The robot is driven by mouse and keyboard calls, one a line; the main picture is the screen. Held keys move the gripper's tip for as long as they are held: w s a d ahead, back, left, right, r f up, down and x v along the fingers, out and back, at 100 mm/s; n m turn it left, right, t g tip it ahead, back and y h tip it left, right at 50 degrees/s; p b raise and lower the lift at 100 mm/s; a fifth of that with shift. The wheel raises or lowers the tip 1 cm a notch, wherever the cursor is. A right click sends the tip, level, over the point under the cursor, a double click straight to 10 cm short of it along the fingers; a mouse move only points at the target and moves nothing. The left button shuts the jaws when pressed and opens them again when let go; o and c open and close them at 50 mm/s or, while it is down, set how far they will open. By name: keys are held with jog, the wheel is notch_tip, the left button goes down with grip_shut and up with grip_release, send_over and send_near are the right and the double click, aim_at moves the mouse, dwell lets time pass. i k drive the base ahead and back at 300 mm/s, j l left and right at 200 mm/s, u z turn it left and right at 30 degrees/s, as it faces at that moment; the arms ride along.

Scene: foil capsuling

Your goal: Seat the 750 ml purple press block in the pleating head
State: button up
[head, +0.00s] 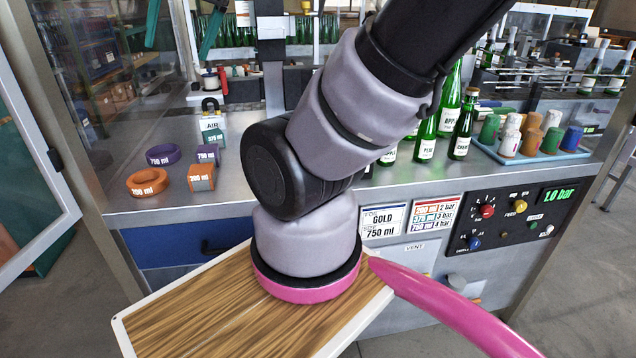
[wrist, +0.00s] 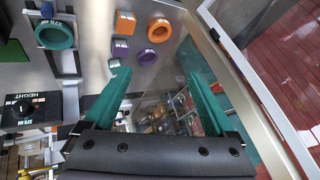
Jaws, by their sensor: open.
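The purple 750 ml block (head: 208,154) stands on the steel bench between the orange and teal blocks. It also shows in the wrist view (wrist: 120,44), uncovered. A purple 750 ml ring (head: 163,155) lies beside it, also seen in the wrist view (wrist: 147,58). My gripper (wrist: 155,58) is open and empty, its teal fingers spread above the bench. In the head view only the finger ends (head: 178,50) show at the top. A fixture with a teal 375 ml ring (wrist: 54,34) is left in the wrist view; I cannot tell if it is the pleating head.
An orange 200 ml ring (head: 147,182), orange block (head: 201,178) and teal 375 ml block (head: 214,139) stand near the purple pieces. An AIR padlock tag (head: 212,122) is behind. Green bottles (head: 426,140) stand right.

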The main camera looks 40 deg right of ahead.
aim_at(276, 26)
jog(key=k+z, duration=0.1)
jog(key=z, duration=0.3)
jog(key=k+z, duration=0.1)
jog(key=z, duration=0.75)
jog(key=k+l+z, duration=0.15)
jog(key=z, duration=0.25)
jog(key=u, duration=1.35)
